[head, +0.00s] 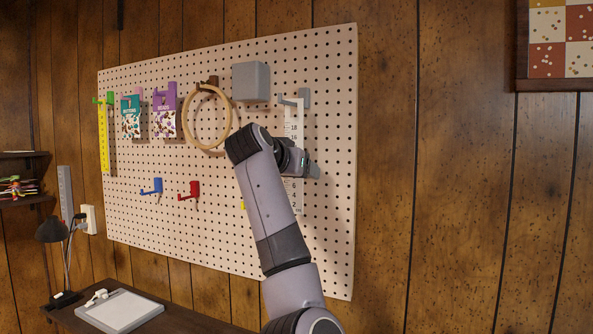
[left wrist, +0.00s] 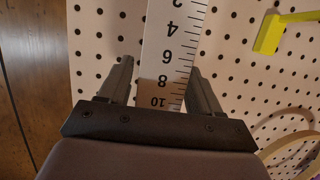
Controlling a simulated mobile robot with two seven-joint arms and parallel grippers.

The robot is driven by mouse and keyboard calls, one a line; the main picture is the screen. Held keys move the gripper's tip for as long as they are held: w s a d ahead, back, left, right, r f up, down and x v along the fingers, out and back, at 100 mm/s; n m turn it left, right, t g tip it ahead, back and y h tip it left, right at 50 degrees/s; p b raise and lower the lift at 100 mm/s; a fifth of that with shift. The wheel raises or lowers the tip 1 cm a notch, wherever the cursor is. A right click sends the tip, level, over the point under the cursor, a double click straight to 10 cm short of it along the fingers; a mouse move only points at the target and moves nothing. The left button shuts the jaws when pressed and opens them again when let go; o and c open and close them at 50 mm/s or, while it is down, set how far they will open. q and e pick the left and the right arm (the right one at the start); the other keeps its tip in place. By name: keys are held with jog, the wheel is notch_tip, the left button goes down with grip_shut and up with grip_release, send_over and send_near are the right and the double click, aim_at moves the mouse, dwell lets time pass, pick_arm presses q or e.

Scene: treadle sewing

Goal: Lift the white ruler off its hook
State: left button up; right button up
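The white ruler (head: 294,118) hangs upright on a grey hook (head: 303,98) at the right side of the pegboard. My left gripper (head: 312,168) is at its middle in the head view, and my arm hides part of the ruler there. In the left wrist view the ruler (left wrist: 172,45) runs between the two fingers of my left gripper (left wrist: 160,75). The fingers are apart, with a narrow gap on either side of the ruler. The hook is out of the left wrist view. My right gripper is in neither view.
The pegboard (head: 225,230) also holds a wooden hoop (head: 190,125), a grey box (head: 251,82), two packets, a yellow ruler (head: 104,140), a blue hook (head: 151,187) and a red hook (head: 188,190). A yellow hook (left wrist: 268,35) is near the ruler.

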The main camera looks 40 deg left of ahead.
pick_arm(q)
jog(key=c, duration=0.7)
notch_tip(320, 180, up, 2)
jog(key=shift+r+p, duration=0.15)
jog(key=shift+p, duration=0.9)
jog(key=shift+s, duration=0.1)
jog(key=shift+s+d+b, duration=0.65)
jog(key=shift+s+d, duration=0.15)
jog(key=shift+s, duration=1.65)
jog(key=shift+s+d+b, duration=0.7)
jog(key=shift+s+d, duration=0.05)
jog(key=shift+s, duration=1.7)
jog(key=shift+s+d+b, duration=0.65)
jog(key=shift+s+d, duration=0.15)
jog(key=shift+s, duration=1.65)
